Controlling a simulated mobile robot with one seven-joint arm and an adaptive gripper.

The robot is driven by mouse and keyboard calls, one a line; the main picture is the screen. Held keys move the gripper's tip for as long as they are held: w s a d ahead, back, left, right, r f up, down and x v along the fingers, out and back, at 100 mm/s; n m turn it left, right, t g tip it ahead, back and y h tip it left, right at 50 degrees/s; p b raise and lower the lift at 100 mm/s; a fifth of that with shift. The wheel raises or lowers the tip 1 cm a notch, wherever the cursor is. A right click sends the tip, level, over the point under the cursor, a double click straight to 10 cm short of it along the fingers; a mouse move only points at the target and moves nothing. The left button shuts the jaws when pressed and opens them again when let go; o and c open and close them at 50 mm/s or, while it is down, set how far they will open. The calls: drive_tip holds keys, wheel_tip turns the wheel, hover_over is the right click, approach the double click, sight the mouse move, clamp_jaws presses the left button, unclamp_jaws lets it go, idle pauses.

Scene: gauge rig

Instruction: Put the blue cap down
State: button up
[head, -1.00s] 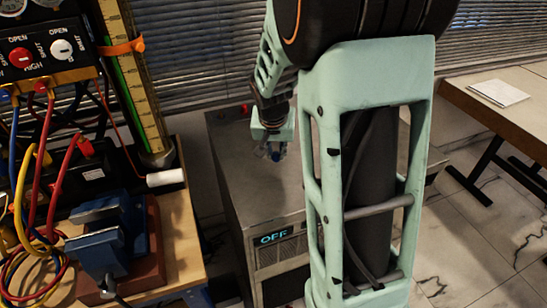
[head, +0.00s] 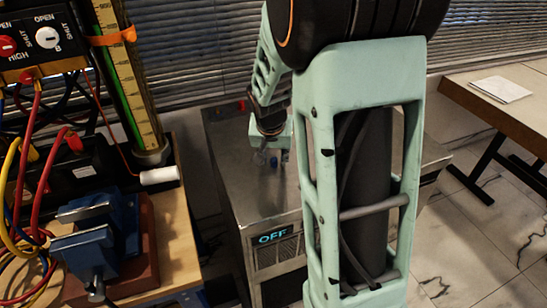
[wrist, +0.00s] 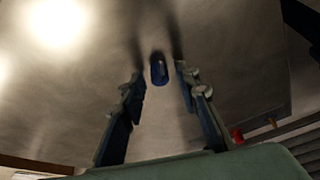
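The blue cap (wrist: 159,70) stands on the bare metal top of the cabinet (wrist: 60,110). In the head view the cap (head: 274,161) is a small blue spot beneath my wrist. My gripper (wrist: 160,75) is open, with one finger on each side of the cap and a visible gap on both sides. In the head view my gripper (head: 268,158) points down close over the cabinet top, and its far side is partly hidden by my arm.
A blue vise (head: 95,240) and a gauge board with hoses stand on the wooden bench at left. A small red thing (wrist: 237,135) shows near the cabinet edge. A table with paper (head: 500,89) is at right. Most of the cabinet top is clear.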

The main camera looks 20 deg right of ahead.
drive_tip(key=shift+r, duration=0.45)
drive_tip(key=p+v, duration=0.1)
drive_tip(key=v, duration=1)
drive_tip(key=shift+r, duration=0.25)
drive_tip(key=shift+a, duration=0.1)
